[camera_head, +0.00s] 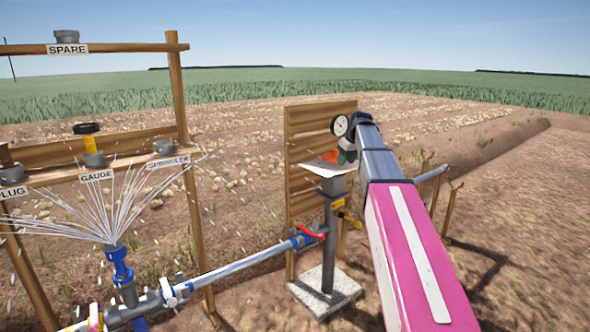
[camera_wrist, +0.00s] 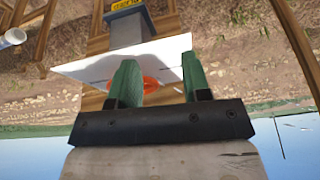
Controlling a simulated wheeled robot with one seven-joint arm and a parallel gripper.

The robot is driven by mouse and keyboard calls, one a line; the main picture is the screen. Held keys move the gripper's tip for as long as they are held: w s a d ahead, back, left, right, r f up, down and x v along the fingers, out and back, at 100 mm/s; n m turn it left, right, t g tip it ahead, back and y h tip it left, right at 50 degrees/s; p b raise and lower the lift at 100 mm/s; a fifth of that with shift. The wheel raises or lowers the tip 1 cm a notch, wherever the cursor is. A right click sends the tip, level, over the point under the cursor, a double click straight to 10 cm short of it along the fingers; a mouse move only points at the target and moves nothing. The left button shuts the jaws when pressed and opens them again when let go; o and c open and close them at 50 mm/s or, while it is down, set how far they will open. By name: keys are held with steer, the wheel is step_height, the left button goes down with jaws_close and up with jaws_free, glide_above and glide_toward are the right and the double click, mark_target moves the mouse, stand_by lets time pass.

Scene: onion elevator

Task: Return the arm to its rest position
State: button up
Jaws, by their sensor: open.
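My arm (camera_head: 405,230), with a pink link, reaches forward from the lower right to a grey post (camera_head: 332,215). My gripper (camera_wrist: 158,64) is open, with two green fingers; it also shows small in the head view (camera_head: 345,152), beside the top of the post. A white plate (camera_wrist: 85,72) sits at the post top. An orange-red round thing (camera_wrist: 160,85) shows between and beyond the fingers. I cannot tell whether the fingers touch it.
A pressure gauge (camera_head: 340,125) is close to my gripper, before a wooden board (camera_head: 305,130). A pipe (camera_head: 245,265) with a red-handled valve (camera_head: 311,233) runs left to a spraying sprinkler (camera_head: 115,250). A labelled wooden rack (camera_head: 178,100) stands left. Open field lies behind.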

steer(key=s+a+f+m+g+h, duration=0.1)
steer(key=s+f+m, duration=0.2)
steer(key=s+f, duration=1.3)
steer(key=s+f+m+g+h, duration=0.1)
steer(key=s+f+m+g, duration=0.1)
steer(key=s+f, duration=1.4)
step_height(320, 180, down, 5)
steer(key=shift+a+f+m, duration=0.15)
steer(key=shift+a+m, duration=0.25)
steer(key=shift+m, duration=0.3)
